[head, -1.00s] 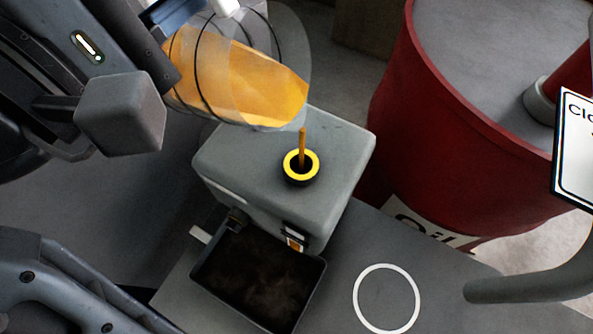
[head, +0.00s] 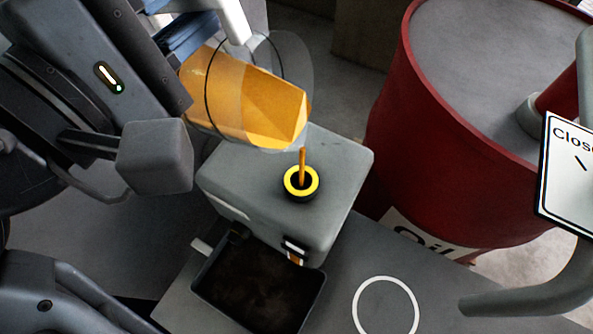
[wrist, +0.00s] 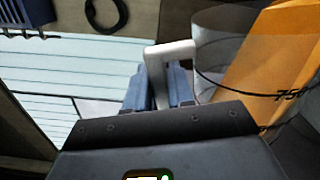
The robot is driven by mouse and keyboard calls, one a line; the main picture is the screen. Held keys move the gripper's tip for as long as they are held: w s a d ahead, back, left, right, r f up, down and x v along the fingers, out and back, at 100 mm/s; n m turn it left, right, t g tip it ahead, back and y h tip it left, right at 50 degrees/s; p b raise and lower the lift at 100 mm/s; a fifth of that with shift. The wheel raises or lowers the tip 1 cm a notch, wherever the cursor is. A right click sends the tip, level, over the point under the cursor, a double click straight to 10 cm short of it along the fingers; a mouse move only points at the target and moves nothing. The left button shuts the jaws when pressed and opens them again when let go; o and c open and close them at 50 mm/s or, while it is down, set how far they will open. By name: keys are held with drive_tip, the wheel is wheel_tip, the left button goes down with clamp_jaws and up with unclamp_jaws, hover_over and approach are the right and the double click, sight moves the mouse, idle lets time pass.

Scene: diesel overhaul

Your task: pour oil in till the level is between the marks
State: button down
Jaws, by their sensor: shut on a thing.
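My gripper (wrist: 158,90) is shut on the white handle (wrist: 172,52) of a clear jug (head: 240,95) that holds amber oil. The jug is tilted with its mouth to the right, above the grey oil box (head: 255,170). A thin amber stream (head: 302,160) falls from its lip into the yellow-ringed filler hole (head: 301,182) on top of the box. A small level window (head: 294,249) on the box's front shows amber in its lower part; I cannot make out its marks. The jug also shows in the wrist view (wrist: 265,70), partly cut off.
A dark drip tray (head: 258,290) sits in front of the box. A white ring (head: 386,308) is marked on the bench to the right. A red oil drum (head: 440,130) and a white sign (head: 567,178) stand at the right.

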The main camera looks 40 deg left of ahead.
idle(0.3)
drive_tip(key=shift+d+r, duration=0.2)
drive_tip(key=shift+d, duration=0.05)
drive_tip(key=shift+p, duration=0.3)
drive_tip(key=shift+w+d+r+m, duration=0.15)
drive_tip(key=shift+d+m, duration=0.1)
drive_tip(key=shift+m, duration=0.15)
drive_tip(key=shift+d+r, duration=0.1)
idle(0.3)
drive_tip(key=shift+d+r+m+p, duration=0.1)
drive_tip(key=shift+d+m+p, duration=0.05)
drive_tip(key=shift+m+p, duration=0.2)
idle(0.7)
drive_tip(key=shift+w+d+r, duration=0.1)
drive_tip(key=shift+d+r, duration=0.05)
drive_tip(key=shift+d, duration=0.15)
drive_tip(key=shift+d+m+p, duration=0.1)
drive_tip(key=shift+m+p, duration=0.15)
drive_tip(key=shift+p, duration=0.05)
idle(0.5)
